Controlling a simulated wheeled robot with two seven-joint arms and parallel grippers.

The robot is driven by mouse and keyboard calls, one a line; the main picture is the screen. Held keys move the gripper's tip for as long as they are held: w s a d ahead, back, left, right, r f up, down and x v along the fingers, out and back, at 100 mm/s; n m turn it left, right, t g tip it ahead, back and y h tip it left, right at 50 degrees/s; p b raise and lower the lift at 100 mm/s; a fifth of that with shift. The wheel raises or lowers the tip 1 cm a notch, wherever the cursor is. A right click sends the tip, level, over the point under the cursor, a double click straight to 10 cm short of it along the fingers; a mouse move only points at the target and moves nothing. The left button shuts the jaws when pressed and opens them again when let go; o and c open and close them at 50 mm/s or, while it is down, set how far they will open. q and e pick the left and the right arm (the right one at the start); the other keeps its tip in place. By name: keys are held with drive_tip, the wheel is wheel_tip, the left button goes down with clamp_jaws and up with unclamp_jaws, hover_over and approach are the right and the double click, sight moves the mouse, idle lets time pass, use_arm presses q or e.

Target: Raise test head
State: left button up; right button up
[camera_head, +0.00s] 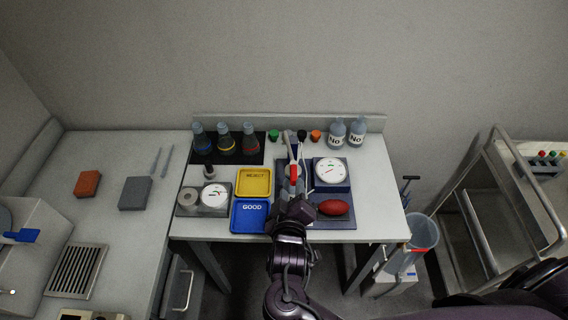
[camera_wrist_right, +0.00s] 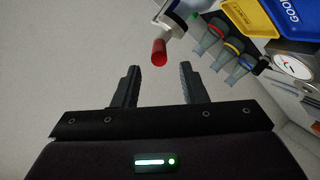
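The test stand on the bench has a pale upright post (camera_head: 290,148) and a red handle (camera_head: 293,172), standing between the trays and the round white gauge (camera_head: 329,171). The red handle (camera_wrist_right: 159,53) also shows in the wrist view, on a metal arm just beyond my fingertips. My right gripper (camera_wrist_right: 160,80) is open and empty, and the handle lies ahead of the gap between its fingers, apart from them. In the head view my right gripper (camera_head: 292,195) comes in from below and covers much of the stand. The test head itself I cannot make out. My left gripper is out of view.
A yellow REJECT tray (camera_head: 254,182) and a blue GOOD tray (camera_head: 250,215) lie left of the stand. A red bulb (camera_head: 334,208) sits to its right. Several bottles (camera_head: 226,138) stand at the back. A cart (camera_head: 500,205) is at the right.

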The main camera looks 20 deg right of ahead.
sight(293, 182)
drive_tip(key=shift+w+d, duration=0.2)
drive_tip(key=shift+w, duration=0.25)
drive_tip(key=p+x, duration=0.1)
drive_tip(key=x, duration=0.4)
drive_tip(key=shift+w+d+f+p, duration=0.1)
drive_tip(key=shift+w+f+p, duration=0.15)
drive_tip(key=shift+w+p, duration=0.15)
drive_tip(key=shift+c, duration=0.2)
clamp_jaws()
